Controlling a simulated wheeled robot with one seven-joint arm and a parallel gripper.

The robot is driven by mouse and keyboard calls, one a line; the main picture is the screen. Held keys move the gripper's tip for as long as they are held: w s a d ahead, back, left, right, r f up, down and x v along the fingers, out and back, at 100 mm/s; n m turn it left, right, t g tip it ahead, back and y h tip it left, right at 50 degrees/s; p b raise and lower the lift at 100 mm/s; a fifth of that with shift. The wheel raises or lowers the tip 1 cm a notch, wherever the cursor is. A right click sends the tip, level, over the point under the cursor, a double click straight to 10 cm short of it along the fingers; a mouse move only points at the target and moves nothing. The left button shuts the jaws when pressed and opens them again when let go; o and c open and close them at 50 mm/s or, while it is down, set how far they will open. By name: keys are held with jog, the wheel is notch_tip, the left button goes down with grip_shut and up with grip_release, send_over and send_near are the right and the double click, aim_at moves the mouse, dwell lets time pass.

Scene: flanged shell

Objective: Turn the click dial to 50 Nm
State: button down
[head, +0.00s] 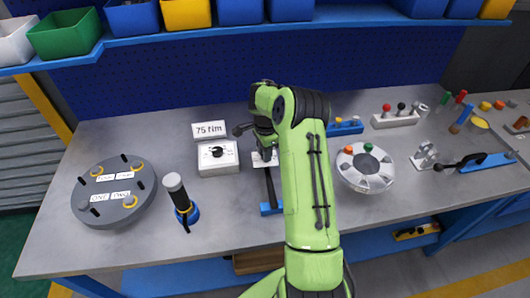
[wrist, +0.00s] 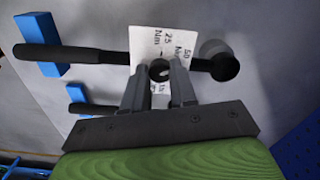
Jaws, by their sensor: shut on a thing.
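The click dial (wrist: 158,71) is a small round dark knob on a white plate (wrist: 150,40) marked 25 Nm and 50 Nm; other marks are hidden by the fingers. The plate sits on a black torque wrench (wrist: 105,56) lying across the wrist view. My gripper (wrist: 157,85) is shut on the dial, one finger on each side. I cannot tell which mark the dial points to. In the head view the wrench (head: 270,186) lies beside my arm, and my gripper (head: 264,142) is over its far end. A sign (head: 209,129) reads 75 Nm.
A white box with a black knob (head: 218,156) stands left of the wrench. A dark cylinder in a blue base (head: 180,196) and a round grey flange (head: 114,192) stand further left. A round grey tray (head: 364,169) lies right of my arm. Shelf bins (head: 187,13) hang behind.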

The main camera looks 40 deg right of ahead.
jog(key=c, duration=0.9)
grip_release()
notch_tip(320, 180, up, 16)
jog(key=p, duration=0.2)
jog(key=shift+f, duration=0.1)
